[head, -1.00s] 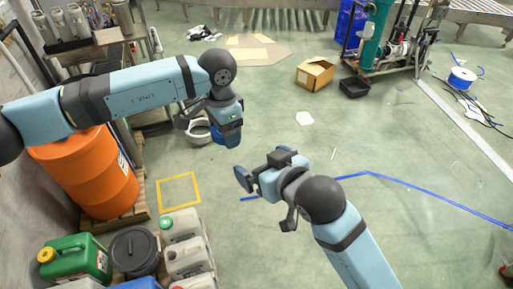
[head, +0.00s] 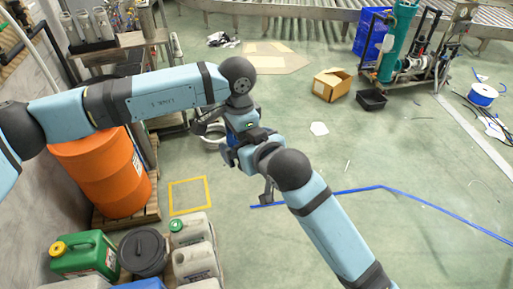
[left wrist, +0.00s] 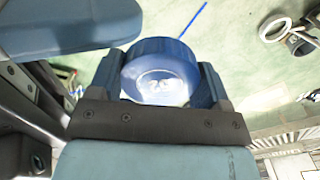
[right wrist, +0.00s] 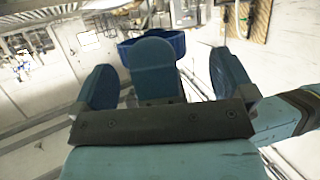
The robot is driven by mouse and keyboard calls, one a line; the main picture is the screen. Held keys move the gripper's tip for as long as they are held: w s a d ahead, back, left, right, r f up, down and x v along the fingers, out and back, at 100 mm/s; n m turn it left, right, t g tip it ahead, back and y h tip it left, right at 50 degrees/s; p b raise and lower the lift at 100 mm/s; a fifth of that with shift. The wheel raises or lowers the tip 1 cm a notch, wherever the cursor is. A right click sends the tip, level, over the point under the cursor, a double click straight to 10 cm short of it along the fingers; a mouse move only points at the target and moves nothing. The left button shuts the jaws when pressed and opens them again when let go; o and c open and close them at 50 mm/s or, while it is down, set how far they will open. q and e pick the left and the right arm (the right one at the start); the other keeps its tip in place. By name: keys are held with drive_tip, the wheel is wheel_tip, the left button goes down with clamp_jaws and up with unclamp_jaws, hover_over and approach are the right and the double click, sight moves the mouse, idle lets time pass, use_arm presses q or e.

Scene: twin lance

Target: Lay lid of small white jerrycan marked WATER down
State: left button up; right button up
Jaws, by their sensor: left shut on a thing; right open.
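A round blue lid (left wrist: 160,72) with a white marking on top sits between the fingers of my left gripper (left wrist: 163,88), which is shut on it. In the head view my left gripper (head: 238,138) hangs above the open floor, and the lid is mostly hidden there. My right gripper (right wrist: 165,88) is open, its fingers spread on both sides of a blue upright part. In the head view my right gripper (head: 250,152) is right up against the left one; I cannot tell whether they touch. Pale jerrycans (head: 195,262) stand at the lower left; no WATER marking is readable.
An orange drum (head: 103,175) stands on a pallet at left. A green jerrycan (head: 84,256) and a dark lidded bin (head: 143,252) are at lower left. A yellow floor square (head: 189,195) is empty. A cardboard box (head: 332,85) and black tray (head: 371,100) lie farther back.

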drive_tip(key=shift+w+a+f, duration=0.3)
drive_tip(key=shift+w, duration=0.2)
drive_tip(key=shift+a, duration=0.1)
drive_tip(key=c, duration=1)
use_arm(q)
drive_tip(key=o, duration=1.1)
use_arm(e)
drive_tip(key=shift+o, duration=0.2)
use_arm(q)
drive_tip(key=shift+s, duration=0.1)
drive_tip(key=shift+d+r, duration=0.1)
